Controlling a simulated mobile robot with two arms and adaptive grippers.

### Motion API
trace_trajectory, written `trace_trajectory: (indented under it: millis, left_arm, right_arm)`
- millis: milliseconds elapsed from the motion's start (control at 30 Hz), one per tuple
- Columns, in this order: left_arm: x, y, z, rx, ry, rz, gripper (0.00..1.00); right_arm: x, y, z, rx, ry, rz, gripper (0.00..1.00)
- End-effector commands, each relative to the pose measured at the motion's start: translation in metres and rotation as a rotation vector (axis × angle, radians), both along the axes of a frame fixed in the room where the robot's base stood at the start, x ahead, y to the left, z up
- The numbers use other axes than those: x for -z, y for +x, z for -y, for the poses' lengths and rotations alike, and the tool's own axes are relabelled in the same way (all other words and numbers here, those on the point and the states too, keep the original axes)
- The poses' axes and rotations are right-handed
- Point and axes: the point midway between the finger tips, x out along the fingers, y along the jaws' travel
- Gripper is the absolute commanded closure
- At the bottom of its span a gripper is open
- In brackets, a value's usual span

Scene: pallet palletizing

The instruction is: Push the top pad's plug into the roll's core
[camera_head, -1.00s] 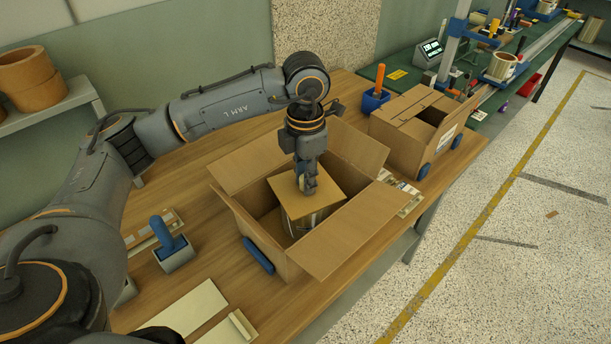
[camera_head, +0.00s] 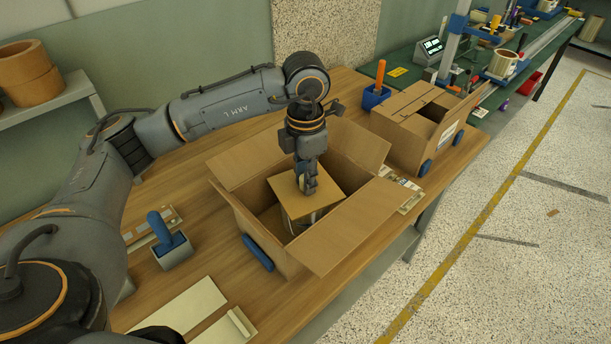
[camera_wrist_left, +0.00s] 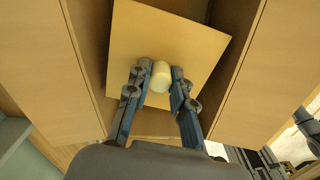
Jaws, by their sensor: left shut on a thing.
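The top pad (camera_head: 327,188) is a tan square board, seen inside the open cardboard box (camera_head: 330,240) and turned relative to its walls. In the left wrist view the pad (camera_wrist_left: 190,35) fills the middle, with a pale round plug (camera_wrist_left: 161,75) standing up from it. My left gripper (camera_head: 306,188) reaches down into the box from above. Its fingertips (camera_wrist_left: 158,82) are shut on the plug from both sides. Part of the roll (camera_head: 313,217) shows below the pad; its core is hidden by the pad. My right gripper is not in view.
The box flaps are folded outward around my gripper. A second cardboard box (camera_head: 412,130) stands behind right. A blue-handled tool (camera_head: 161,230) in a grey holder and pale boards (camera_head: 185,305) lie left and in front. Brown rolls (camera_head: 30,75) sit on a shelf at far left.

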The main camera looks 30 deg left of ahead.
Motion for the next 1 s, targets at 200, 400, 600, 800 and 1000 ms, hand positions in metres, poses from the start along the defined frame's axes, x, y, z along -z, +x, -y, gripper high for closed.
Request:
trace_trajectory:
  millis: [200, 400, 600, 800, 1000]
  left_arm:
    - [0.0016, -0.0001, 0.0000, 0.000, 0.001, -0.001, 1.00]
    - [0.0025, -0.0001, -0.0001, 0.000, 0.001, -0.001, 1.00]
    - [0.0025, -0.0001, 0.0000, 0.000, 0.001, -0.001, 0.51]
    - [0.0024, -0.0001, 0.0000, 0.000, 0.001, -0.001, 0.51]
    - [-0.0059, 0.0005, 0.0001, 0.000, 0.000, 0.001, 0.51]
  right_arm:
    - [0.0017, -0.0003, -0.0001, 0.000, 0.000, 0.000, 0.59]
    - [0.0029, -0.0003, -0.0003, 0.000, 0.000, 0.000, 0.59]
    - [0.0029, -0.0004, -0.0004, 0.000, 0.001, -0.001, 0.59]
    - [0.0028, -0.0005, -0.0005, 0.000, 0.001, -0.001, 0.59]
    - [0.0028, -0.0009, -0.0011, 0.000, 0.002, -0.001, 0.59]
